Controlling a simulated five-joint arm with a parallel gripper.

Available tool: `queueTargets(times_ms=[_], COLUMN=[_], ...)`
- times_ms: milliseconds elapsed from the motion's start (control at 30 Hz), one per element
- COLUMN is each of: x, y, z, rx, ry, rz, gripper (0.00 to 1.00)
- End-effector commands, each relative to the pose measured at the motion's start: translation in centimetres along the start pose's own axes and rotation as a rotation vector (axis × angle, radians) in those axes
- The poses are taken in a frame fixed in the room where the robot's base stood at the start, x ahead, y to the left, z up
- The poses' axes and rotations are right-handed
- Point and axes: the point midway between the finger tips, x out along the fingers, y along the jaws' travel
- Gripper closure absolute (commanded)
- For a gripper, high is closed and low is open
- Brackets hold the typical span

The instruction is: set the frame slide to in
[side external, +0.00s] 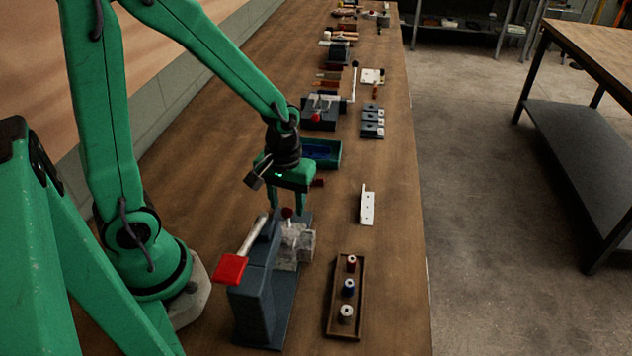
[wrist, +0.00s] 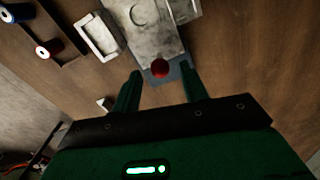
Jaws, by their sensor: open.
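A dark grey fixture (side external: 252,300) with a pale metal block (side external: 297,245) stands on the bench in the side view. A dark red ball knob (side external: 287,212) shows at its far end, seemingly on the slide part. In the wrist view the knob (wrist: 160,68) sits at the near end of a grey metal plate (wrist: 145,30). My gripper (side external: 290,207) is open and points down at the knob. In the wrist view my gripper's fingertips (wrist: 162,73) lie on either side of the knob, with gaps. I cannot tell whether the slide is in or out.
A wooden tray (side external: 331,318) with red, blue and grey spools lies at right. A white bracket (side external: 368,206) and a green bin (side external: 333,153) lie farther back. Bare bench separates them.

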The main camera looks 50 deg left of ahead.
Motion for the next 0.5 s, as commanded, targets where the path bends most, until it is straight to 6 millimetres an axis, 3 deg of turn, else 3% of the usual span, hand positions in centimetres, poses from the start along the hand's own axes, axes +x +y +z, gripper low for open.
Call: queueTargets(times_ms=[300,500], x=[-3.6,-4.7], y=[0.1,0.0], z=[-0.1,0.0], rx=[0.0,0.0], ry=[0.004,0.001], rz=[0.002,0.001], gripper=[0.56,0.56])
